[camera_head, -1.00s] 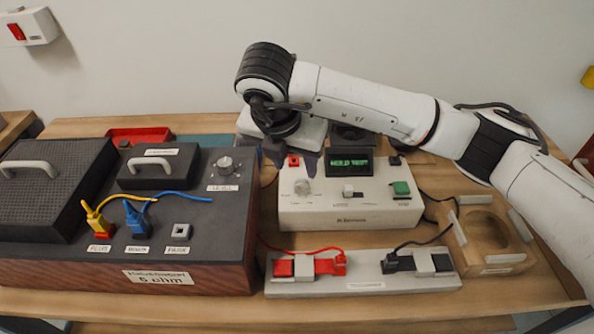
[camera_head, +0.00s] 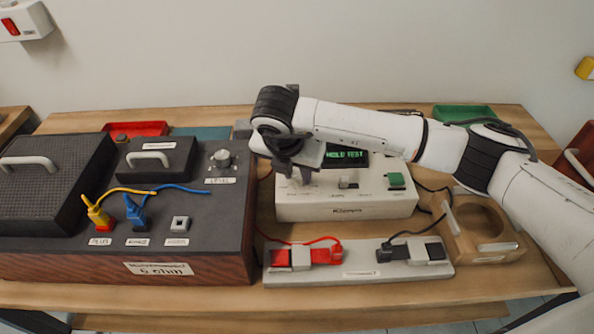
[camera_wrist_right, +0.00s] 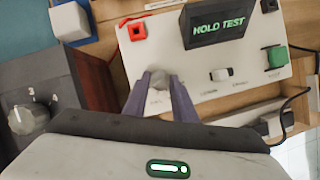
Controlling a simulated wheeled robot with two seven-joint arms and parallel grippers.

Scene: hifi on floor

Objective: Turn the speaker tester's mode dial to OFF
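The speaker tester (camera_head: 340,207) is a white box with a lit green display (camera_head: 345,155) reading HOLD TEST; it also shows in the wrist view (camera_wrist_right: 215,85). Its mode dial (camera_wrist_right: 159,79) is a pale round knob at the left of the panel, with small markings around it too blurred to read. My right gripper (camera_wrist_right: 160,80) points down at the panel, one purple-grey finger on each side of the dial. It looks open around the knob; I cannot tell whether the fingers touch it. In the head view my right gripper hides most of the dial. My left gripper is not in view.
A dark box with a level knob (camera_head: 222,158) and yellow and blue plugs stands close on the left. A grey strip (camera_head: 357,272) with red and black connectors lies in front. A wooden ring holder (camera_head: 480,225) is at right. A green button (camera_head: 396,180) sits on the tester.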

